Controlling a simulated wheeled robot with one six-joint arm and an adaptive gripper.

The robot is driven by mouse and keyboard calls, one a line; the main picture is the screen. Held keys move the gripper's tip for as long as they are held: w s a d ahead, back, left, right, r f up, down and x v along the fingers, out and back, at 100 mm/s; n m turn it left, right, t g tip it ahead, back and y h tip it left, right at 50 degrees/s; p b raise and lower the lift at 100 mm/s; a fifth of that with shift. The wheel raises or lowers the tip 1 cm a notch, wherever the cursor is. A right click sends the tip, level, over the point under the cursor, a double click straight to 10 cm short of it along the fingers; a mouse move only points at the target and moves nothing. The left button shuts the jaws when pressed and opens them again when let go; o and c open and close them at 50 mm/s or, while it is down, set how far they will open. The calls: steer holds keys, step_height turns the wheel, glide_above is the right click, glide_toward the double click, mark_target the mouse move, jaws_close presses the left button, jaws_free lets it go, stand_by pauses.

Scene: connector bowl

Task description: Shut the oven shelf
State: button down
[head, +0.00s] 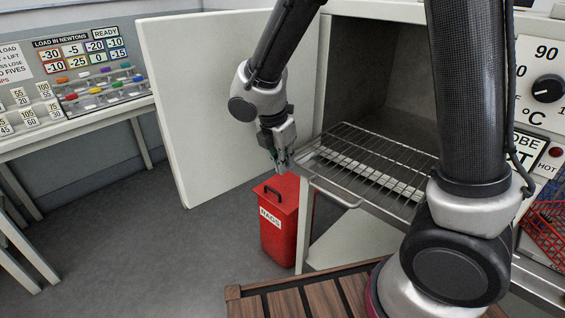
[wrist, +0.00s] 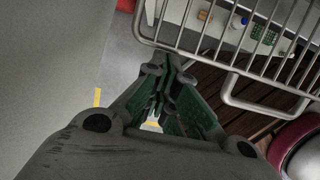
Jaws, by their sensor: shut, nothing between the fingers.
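The oven shelf (head: 375,160) is a wire rack sticking out of the front of the open oven chamber (head: 375,65). A wire loop handle (head: 335,192) is on its front edge. The pale oven door (head: 205,95) stands swung open to the left. My gripper (head: 281,167) points down just off the shelf's front left corner, with its fingers shut and empty. In the wrist view the fingertips (wrist: 158,65) are close to the rack's corner bars (wrist: 150,42), and the handle (wrist: 262,105) is to their right. I cannot tell whether they touch the rack.
A red lidded bin (head: 279,225) stands on the floor below my gripper. A slatted wooden surface (head: 300,296) lies at the bottom. A bench with coloured pieces (head: 100,88) is at left. A dial panel (head: 545,90) and red basket (head: 545,235) are at right. Floor at left is clear.

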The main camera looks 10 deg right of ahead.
mark_target(337, 133)
steer(key=w+d, duration=0.4)
steer(key=d, duration=0.2)
steer(key=w+d, duration=0.5)
steer(key=d, duration=0.2)
steer(key=w+d, duration=0.4)
steer(key=d, duration=0.3)
steer(key=shift+w, duration=0.25)
